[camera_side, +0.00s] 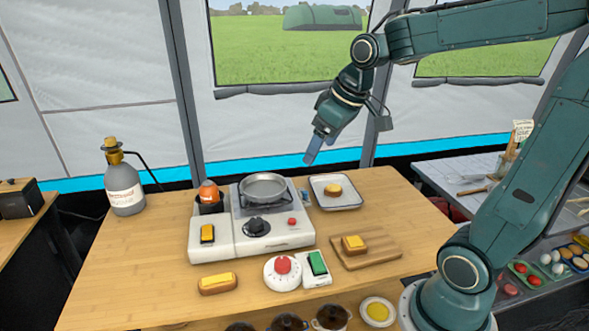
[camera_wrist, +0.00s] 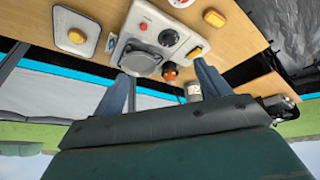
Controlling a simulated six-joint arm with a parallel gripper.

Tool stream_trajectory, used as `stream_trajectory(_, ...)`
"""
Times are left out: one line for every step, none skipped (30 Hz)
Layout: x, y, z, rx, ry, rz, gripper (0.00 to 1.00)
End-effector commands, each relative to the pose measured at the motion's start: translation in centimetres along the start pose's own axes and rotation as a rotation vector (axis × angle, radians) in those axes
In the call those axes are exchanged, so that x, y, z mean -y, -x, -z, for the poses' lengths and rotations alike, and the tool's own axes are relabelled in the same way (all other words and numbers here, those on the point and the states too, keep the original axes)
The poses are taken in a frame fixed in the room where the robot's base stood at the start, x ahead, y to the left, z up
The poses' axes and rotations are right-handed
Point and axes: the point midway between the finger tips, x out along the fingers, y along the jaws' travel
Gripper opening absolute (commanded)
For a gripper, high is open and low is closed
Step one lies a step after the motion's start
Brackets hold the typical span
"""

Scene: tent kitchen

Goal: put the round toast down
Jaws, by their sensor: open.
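The round toast (camera_side: 333,190), with a yellow top, lies on a pale metal tray (camera_side: 346,205) at the back right of the wooden table. The same round toast (camera_wrist: 76,36) shows on the tray at upper left in the wrist view. My gripper (camera_side: 312,158) is high above the back of the table, apart from the toast. In the wrist view the two fingers of my gripper (camera_wrist: 165,82) are spread with nothing between them.
A stove (camera_side: 275,235) with a grey pan (camera_side: 263,187) stands mid-table. A square toast (camera_side: 354,244) lies on a cutting board (camera_side: 384,255), and a long toast (camera_side: 217,283) lies front left. A gas bottle (camera_side: 124,188) stands back left.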

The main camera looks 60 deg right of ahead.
Motion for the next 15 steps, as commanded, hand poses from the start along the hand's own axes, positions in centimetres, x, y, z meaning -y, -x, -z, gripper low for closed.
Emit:
stream_trajectory(1.2, 0.8, -0.9, -0.009, 0.006, 0.003, 0.75)
stream_trajectory(1.8, 1.2, -1.4, -0.013, 0.006, 0.004, 0.75)
stream_trajectory(2.5, 1.6, -2.2, -0.018, 0.006, 0.006, 0.75)
stream_trajectory(3.0, 2.0, -2.7, -0.022, 0.005, 0.008, 0.75)
stream_trajectory(3.6, 2.3, -3.3, -0.025, 0.006, 0.010, 0.75)
stream_trajectory(4.2, 2.7, -4.1, -0.030, 0.003, 0.012, 0.75)
stream_trajectory(4.6, 3.0, -4.7, -0.033, 0.004, 0.014, 0.75)
stream_trajectory(5.0, 3.2, -5.3, -0.038, 0.003, 0.017, 0.75)
stream_trajectory(5.6, 3.5, -6.2, -0.043, 0.001, 0.020, 0.75)
stream_trajectory(5.9, 3.7, -6.8, -0.046, 0.001, 0.023, 0.75)
stream_trajectory(6.2, 3.9, -7.4, -0.049, -0.002, 0.025, 0.75)
stream_trajectory(6.6, 4.1, -8.2, -0.053, -0.002, 0.029, 0.75)
stream_trajectory(6.9, 4.2, -8.7, -0.057, -0.004, 0.032, 0.75)
stream_trajectory(7.1, 4.3, -9.2, -0.060, -0.005, 0.035, 0.75)
stream_trajectory(7.3, 4.4, -9.9, -0.062, -0.007, 0.037, 0.75)
